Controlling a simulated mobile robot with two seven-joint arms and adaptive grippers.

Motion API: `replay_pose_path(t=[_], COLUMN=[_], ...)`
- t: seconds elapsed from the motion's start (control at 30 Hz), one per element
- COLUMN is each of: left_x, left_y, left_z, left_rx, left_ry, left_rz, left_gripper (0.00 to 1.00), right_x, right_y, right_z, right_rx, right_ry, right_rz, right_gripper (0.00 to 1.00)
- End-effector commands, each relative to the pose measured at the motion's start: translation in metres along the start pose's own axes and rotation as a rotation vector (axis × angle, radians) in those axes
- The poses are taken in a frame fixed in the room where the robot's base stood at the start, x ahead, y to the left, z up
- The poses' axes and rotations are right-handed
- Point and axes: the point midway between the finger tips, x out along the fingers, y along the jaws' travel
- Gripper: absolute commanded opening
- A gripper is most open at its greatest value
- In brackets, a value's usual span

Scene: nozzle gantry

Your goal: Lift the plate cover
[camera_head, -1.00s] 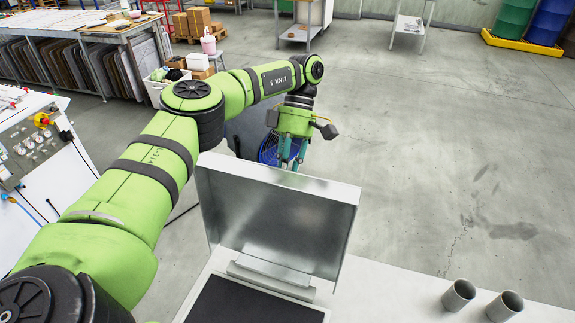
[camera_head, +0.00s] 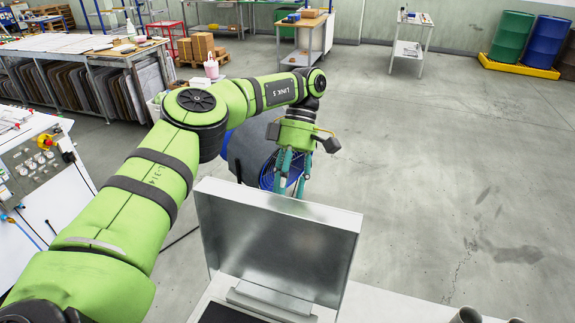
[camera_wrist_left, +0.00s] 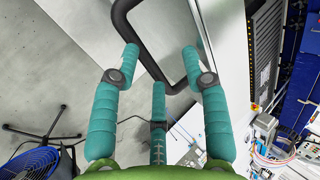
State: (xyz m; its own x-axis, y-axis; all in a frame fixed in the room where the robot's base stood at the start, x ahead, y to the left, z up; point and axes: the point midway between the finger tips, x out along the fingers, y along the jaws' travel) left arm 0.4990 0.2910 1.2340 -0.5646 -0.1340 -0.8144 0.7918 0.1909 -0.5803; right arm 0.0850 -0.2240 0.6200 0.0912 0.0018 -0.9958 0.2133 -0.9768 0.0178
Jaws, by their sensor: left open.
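The plate cover (camera_head: 285,250) is a grey sheet-metal panel with a folded rim. It stands raised on edge at the front centre in the head view. In the left wrist view its metal side (camera_wrist_left: 222,60) runs down right of centre, with a black bar handle (camera_wrist_left: 146,62) beside it. My left gripper (camera_head: 290,185) is behind the cover's top edge in the head view, fingers pointing down, their tips partly hidden. In the left wrist view, its teal fingers (camera_wrist_left: 160,62) are spread around the handle, not closed on it. My right gripper is not in view.
A blue round fan (camera_head: 268,172) stands on the floor behind the gripper. A white control cabinet (camera_head: 45,180) is at the left. Grey cylinders (camera_head: 466,315) stand on the pale surface at lower right. The floor to the right is clear.

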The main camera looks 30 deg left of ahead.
Motion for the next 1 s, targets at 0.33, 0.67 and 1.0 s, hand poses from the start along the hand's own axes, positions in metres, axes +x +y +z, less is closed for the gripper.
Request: replay_pose_path(t=[0.33,0.67,1.0], left_x=[-0.034,-0.048,-0.049], left_y=[-0.024,-0.033,-0.034], left_z=[0.0,0.0,0.0], left_rx=[-0.001,0.0,0.0], left_ry=[0.005,0.002,0.001], left_rz=[0.0,0.0,0.0], left_gripper=[0.46,0.46,0.46], right_x=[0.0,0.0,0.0], right_y=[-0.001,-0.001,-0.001], right_z=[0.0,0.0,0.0], right_rx=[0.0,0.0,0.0], right_ry=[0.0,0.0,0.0], right_rz=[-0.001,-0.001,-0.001], right_gripper=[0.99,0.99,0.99])
